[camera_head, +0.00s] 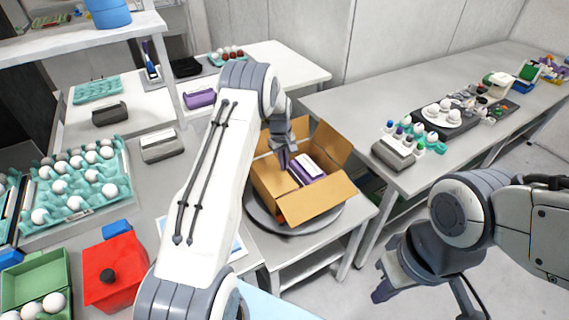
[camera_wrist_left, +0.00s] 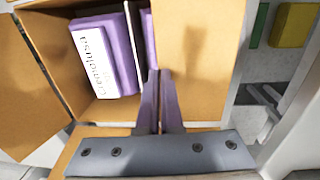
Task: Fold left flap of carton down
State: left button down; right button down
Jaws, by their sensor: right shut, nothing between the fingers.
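The open brown carton (camera_head: 318,203) sits on a round grey turntable (camera_head: 335,215), with flaps standing up or splayed outward. Purple-and-white boxes (camera_head: 307,168) lie inside; they also show in the left wrist view (camera_wrist_left: 122,55). My left gripper (camera_head: 288,160) is over the carton's left side, its fingers (camera_wrist_left: 159,80) close together with nothing seen between them. A brown flap (camera_wrist_left: 32,95) is splayed at the left of the wrist view. My arm hides part of the carton's left side in the head view. My right gripper (camera_head: 383,288) is low at the right, apart from the carton, and shut.
An egg tray (camera_head: 120,165), a red container (camera_head: 115,265) and a green carton (camera_head: 30,285) are on the left table. The right bench (camera_head: 400,180) holds bottles and a grey box (camera_head: 393,153). Open floor lies between the turntable's table and my right arm.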

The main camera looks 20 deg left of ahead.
pick_arm(q)
jog(key=shift+r+p, duration=0.85)
jog(key=shift+r, duration=0.35)
notch_tip(320, 180, up, 3)
jog(key=shift+r+p, duration=0.2)
jog(key=shift+p, duration=0.95)
notch_tip(320, 180, up, 10)
jog(key=b, duration=0.3)
jog(key=shift+f, duration=0.2)
jog(key=shift+d, duration=0.1)
